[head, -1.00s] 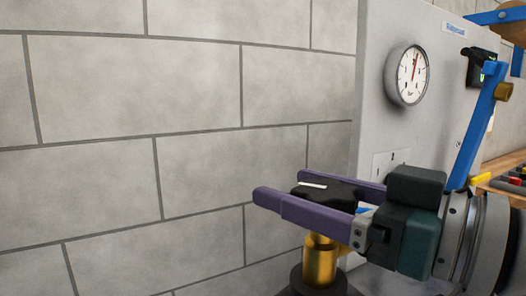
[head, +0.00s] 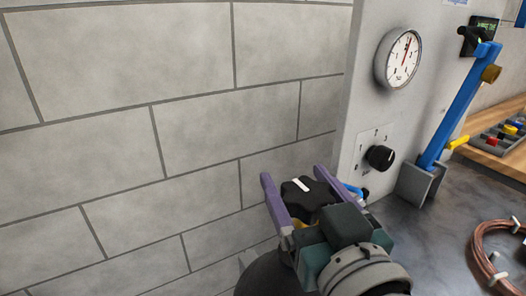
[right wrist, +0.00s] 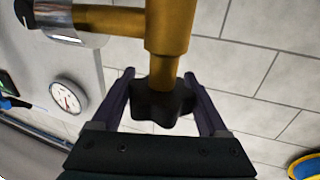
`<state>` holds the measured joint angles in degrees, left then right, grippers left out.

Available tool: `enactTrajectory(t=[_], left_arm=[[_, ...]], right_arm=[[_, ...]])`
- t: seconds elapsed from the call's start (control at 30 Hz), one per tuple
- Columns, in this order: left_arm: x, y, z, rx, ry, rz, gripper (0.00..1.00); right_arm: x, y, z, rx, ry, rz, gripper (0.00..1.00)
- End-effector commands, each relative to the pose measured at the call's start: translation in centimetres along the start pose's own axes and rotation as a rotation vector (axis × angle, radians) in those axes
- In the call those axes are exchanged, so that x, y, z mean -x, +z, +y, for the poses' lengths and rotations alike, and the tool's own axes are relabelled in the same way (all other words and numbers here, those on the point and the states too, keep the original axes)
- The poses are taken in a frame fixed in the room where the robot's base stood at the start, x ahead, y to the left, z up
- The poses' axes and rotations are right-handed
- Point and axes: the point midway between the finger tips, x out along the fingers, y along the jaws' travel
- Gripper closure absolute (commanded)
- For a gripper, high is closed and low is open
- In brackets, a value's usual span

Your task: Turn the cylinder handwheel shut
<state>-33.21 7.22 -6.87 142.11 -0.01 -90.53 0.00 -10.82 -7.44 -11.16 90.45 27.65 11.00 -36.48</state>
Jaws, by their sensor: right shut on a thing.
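The cylinder handwheel (head: 312,195) is a black lobed knob with a white mark on top. It sits on a brass valve, which shows large in the right wrist view (right wrist: 170,30). The dark cylinder top (head: 268,272) is below it at the bottom of the head view. My right gripper (head: 290,180) has its two purple fingers on either side of the handwheel (right wrist: 163,102) and is shut on it. The fingers also straddle it in the right wrist view (right wrist: 160,90). My left gripper is not in view.
A grey cabinet with a round gauge (head: 403,58) and a black rotary knob (head: 380,157) stands just right of the handwheel. A blue lever (head: 458,105) is further right. A copper coil (head: 492,250) lies on the dark worktop. A block wall fills the left.

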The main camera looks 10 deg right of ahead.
Motion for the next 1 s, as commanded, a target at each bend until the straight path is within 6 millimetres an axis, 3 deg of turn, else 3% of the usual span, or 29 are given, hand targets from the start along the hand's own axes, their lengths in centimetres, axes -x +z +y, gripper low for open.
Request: enactTrajectory(t=[0.43,0.47,0.63,1.0], left_arm=[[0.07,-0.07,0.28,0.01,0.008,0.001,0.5],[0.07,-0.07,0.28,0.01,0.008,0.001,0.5],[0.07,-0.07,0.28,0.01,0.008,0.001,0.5],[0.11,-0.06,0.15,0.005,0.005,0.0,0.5]], right_arm=[[-0.01,0.08,0.04,0.001,0.008,-0.001,0.78],[-0.01,0.09,0.04,0.001,0.008,-0.001,0.19],[-0.01,0.08,0.04,0.001,0.008,-0.001,0.0],[0.97,0.13,0.05,0.002,0.008,-0.003,0.0]])
